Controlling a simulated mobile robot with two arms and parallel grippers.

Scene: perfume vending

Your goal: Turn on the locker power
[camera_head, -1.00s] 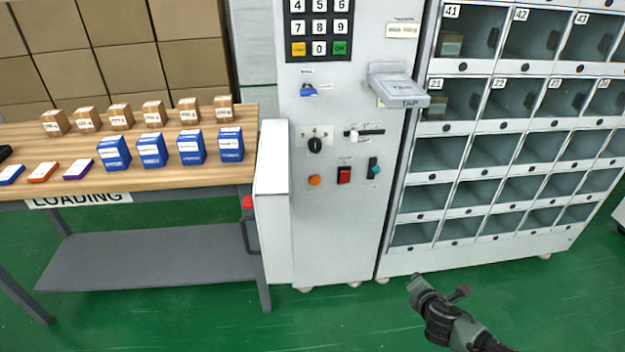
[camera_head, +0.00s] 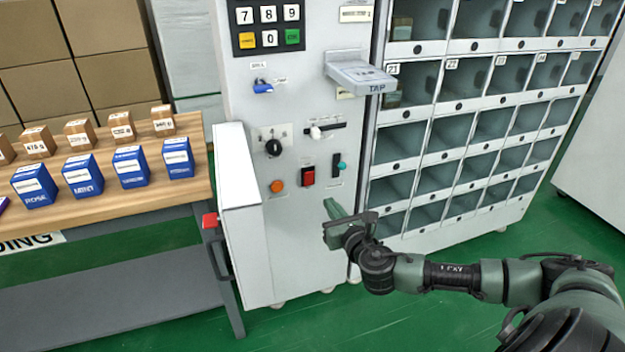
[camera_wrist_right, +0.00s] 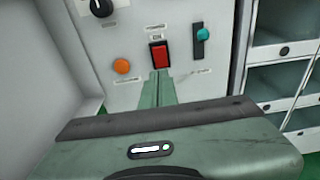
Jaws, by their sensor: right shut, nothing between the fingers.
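The locker's white control panel (camera_head: 285,215) stands in the middle of the head view. It carries a red rocker switch (camera_head: 308,176), an orange round button (camera_head: 277,186), a black rotary knob (camera_head: 273,147), a slider with a white knob (camera_head: 316,132) and a teal-tipped toggle (camera_head: 340,166). My right gripper (camera_head: 332,208) is shut and empty, just below and right of the red switch. In the right wrist view, the shut fingers (camera_wrist_right: 160,78) point at the red switch (camera_wrist_right: 159,56) and overlap the panel just below it. I cannot tell if they touch it. My left gripper is not in view.
A keypad (camera_head: 267,26) and a TAP reader shelf (camera_head: 358,73) sit higher on the cabinet. Lockers (camera_head: 470,130) are at the right. The loading table (camera_head: 110,217) at left holds several boxes. Green floor is free in front.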

